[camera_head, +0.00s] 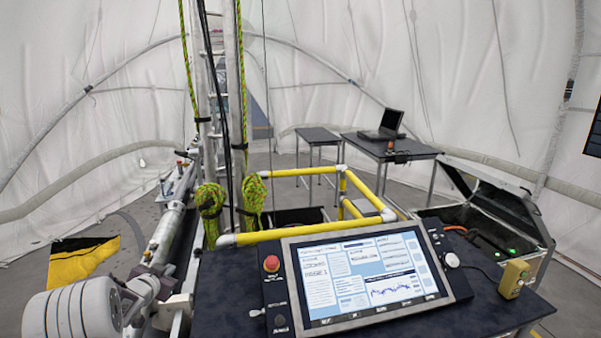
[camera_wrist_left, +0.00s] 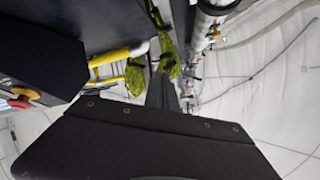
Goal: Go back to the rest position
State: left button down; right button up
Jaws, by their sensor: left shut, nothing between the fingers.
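My left arm comes in at the lower left of the head view, with its gripper (camera_head: 150,288) beside the console's left edge. The left wrist view shows its dark fingers (camera_wrist_left: 164,92) closed together, with nothing between them. They point toward the green rope bundles (camera_wrist_left: 166,55) and the mast foot. The gripper appears clear of the console, though its tips are hard to make out in the head view. My right gripper is not in view.
A console with a lit screen (camera_head: 368,275) and red stop button (camera_head: 271,264) fills the front. Yellow rails (camera_head: 290,234) and rope-wrapped mast poles (camera_head: 240,110) stand behind. An open black case (camera_head: 500,205) is at right. Tables (camera_head: 388,150) stand farther back.

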pick_arm(q)
jog(key=s+d+r+g+h, duration=0.1)
jog(key=d+r+h, duration=0.1)
jog(key=d, duration=1.4)
jog(key=s+d+f+g, duration=0.2)
jog(key=s+d, duration=0.3)
jog(key=d, duration=0.2)
jog(key=s+d+f+n+g, duration=0.1)
jog(key=s+f+g, duration=0.3)
jog(key=s, duration=0.8)
jog(key=s+d+f+n+g, duration=0.2)
jog(key=s+f, duration=0.4)
jog(key=s, duration=0.7)
jog(key=d+g, duration=0.1)
jog(key=g, duration=0.1)
jog(key=shift+g+h, duration=0.4)
jog(key=shift+s, duration=0.2)
jog(key=shift+a, duration=0.1)
